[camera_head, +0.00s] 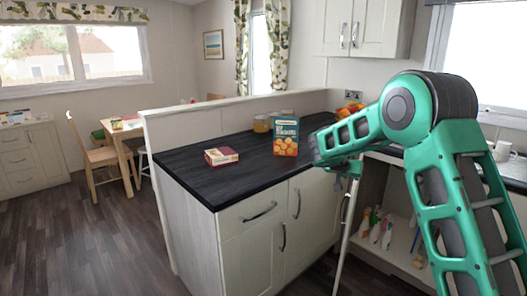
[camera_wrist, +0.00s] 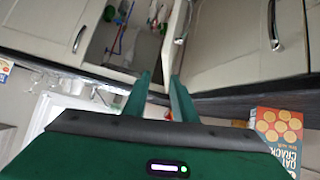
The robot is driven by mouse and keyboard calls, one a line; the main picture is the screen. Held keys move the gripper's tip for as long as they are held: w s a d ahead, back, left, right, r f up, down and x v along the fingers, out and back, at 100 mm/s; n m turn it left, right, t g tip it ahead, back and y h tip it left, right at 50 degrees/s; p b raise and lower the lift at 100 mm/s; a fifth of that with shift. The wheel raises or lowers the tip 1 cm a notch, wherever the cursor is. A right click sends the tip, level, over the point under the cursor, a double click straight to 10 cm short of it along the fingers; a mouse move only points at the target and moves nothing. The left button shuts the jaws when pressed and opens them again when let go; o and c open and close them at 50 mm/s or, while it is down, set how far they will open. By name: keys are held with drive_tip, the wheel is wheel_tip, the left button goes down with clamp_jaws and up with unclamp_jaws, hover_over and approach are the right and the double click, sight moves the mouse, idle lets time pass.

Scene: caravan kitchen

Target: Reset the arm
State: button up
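My green arm rises at the right of the head view, bent at the elbow. My gripper (camera_head: 345,176) hangs at the arm's end, beside the dark worktop (camera_head: 225,188) and right of the oat cracker box. In the wrist view, the two green fingers of my gripper (camera_wrist: 161,78) stand apart with a gap between them. Nothing is held between them. Part of the gripper is hidden by the arm in the head view.
A blue oat cracker box (camera_head: 286,137) stands on the worktop; it also shows in the wrist view (camera_wrist: 280,130). A small red box (camera_head: 221,156) lies left of it. Oranges (camera_head: 350,108) sit behind my arm. Open shelves (camera_head: 400,245) hold bottles below. The floor (camera_head: 85,245) at left is clear.

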drive_tip(key=s+r+n+g+y, duration=0.1)
drive_tip(key=s+r+y, duration=0.15)
drive_tip(key=s, duration=0.65)
drive_tip(key=s+r+n+g+y, duration=0.1)
drive_tip(key=s+r+n, duration=0.15)
drive_tip(key=s, duration=0.75)
drive_tip(key=s+a+f+n+g+y, duration=0.1)
drive_tip(key=s+a, duration=0.1)
drive_tip(key=s, duration=1)
drive_tip(key=s+a+f+n+g+y, duration=0.1)
drive_tip(key=s+a+n+y, duration=0.1)
drive_tip(key=s, duration=0.9)
drive_tip(key=s+d+f+m+g, duration=0.1)
drive_tip(key=s+d+m+g, duration=0.1)
drive_tip(key=s+d, duration=0.3)
drive_tip(key=s+d+f+m+g, duration=0.1)
drive_tip(key=s+d+m, duration=0.3)
drive_tip(key=s, duration=0.9)
drive_tip(key=shift+s+d+m+g, duration=0.3)
drive_tip(key=shift+d+g, duration=0.4)
drive_tip(key=shift+d, duration=0.5)
